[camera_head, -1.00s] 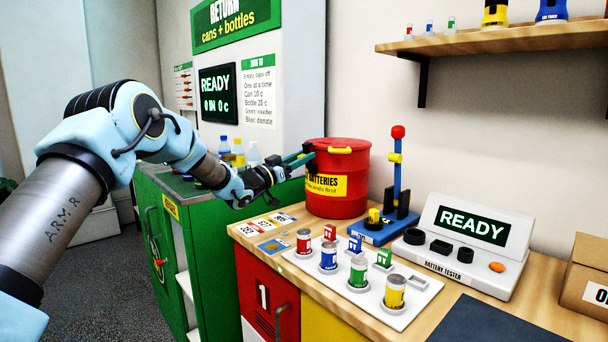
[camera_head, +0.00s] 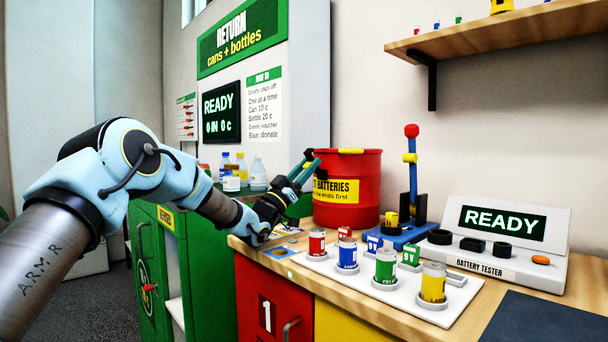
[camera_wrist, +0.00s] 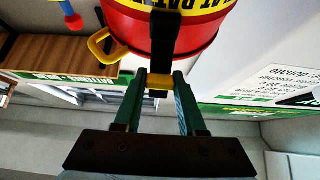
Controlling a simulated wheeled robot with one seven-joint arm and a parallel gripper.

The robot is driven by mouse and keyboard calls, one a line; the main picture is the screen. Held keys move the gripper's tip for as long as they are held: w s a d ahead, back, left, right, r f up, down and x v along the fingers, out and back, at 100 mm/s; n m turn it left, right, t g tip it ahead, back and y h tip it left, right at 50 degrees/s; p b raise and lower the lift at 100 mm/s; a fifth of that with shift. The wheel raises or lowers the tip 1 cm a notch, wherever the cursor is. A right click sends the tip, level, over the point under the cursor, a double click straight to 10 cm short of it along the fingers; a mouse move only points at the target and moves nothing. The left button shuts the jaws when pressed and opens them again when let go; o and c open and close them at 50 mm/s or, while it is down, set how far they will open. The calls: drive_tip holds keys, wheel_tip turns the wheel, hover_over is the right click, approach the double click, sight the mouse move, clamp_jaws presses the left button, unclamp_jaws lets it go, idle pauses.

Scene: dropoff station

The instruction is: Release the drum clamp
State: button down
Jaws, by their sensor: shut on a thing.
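The red battery drum (camera_head: 347,208) stands on the wooden counter, with a yellow label and yellow handles. A black clamp (camera_head: 308,153) sits at its left rim. My gripper (camera_head: 309,168) reaches up to this clamp from the lower left, its teal fingers angled upward. In the wrist view the drum (camera_wrist: 197,46) fills the top, with the black clamp strap (camera_wrist: 164,40) running down it. The strap's yellow-tipped tab (camera_wrist: 158,82) lies between the fingertips, and my gripper (camera_wrist: 160,78) is shut on it. The fingers partly hide the clamp in the head view.
Right of the drum stands a blue press with a red-knobbed lever (camera_head: 412,165). A white tray (camera_head: 455,292) with several coloured cells lies in front. The battery tester (camera_head: 490,262) is at right. Bottles (camera_head: 258,172) stand behind my arm, and a shelf (camera_head: 490,38) hangs above.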

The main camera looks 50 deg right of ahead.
idle(0.4)
drive_tip(key=shift+c, duration=2.4)
unclamp_jaws()
wheel_tip(320, 180, up, 10)
